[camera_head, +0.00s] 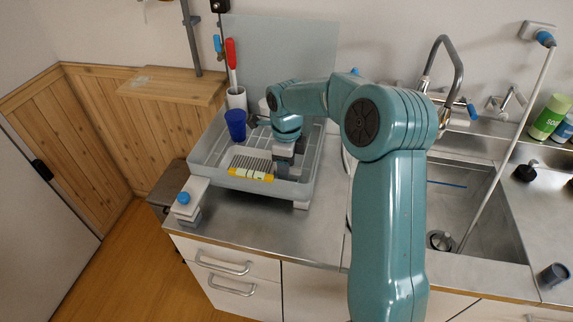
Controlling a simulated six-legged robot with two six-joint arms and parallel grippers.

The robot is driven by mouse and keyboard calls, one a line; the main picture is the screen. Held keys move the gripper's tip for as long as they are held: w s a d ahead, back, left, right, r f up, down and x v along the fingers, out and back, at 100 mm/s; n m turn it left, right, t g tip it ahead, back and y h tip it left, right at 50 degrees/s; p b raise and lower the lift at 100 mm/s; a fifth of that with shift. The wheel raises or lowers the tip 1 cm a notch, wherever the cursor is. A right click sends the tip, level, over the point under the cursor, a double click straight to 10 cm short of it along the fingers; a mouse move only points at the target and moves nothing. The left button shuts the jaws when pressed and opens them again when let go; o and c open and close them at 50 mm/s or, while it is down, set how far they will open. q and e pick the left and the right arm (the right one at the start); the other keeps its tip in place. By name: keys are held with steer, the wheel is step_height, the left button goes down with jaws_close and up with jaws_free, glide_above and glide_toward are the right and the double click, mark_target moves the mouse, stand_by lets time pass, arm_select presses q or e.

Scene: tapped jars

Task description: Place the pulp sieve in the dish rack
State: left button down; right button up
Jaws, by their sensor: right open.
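The grey dish rack (212,178) stands on the steel counter at the left of the sink. A flat piece with a yellow edge (250,174) and dark parallel bars lies inside its front part; it looks like the pulp sieve, but I cannot be sure. My right gripper (284,170) is open, pointing down inside the rack, just right of this piece. I cannot tell whether they touch. My own arm covers the rack's back right part. My left gripper is not in view.
A blue cup (235,124) stands in the rack, near a white holder (236,98) with a red-handled utensil. A white block with a blue knob (184,198) sits at the counter's left end. The sink (470,205) with its tap (447,62) is to the right.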

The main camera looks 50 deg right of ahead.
step_height(320, 180, up, 12)
steer(key=shift+r+p, duration=0.15)
steer(key=shift+p, duration=0.25)
steer(key=shift+s, duration=0.1)
stand_by(0.5)
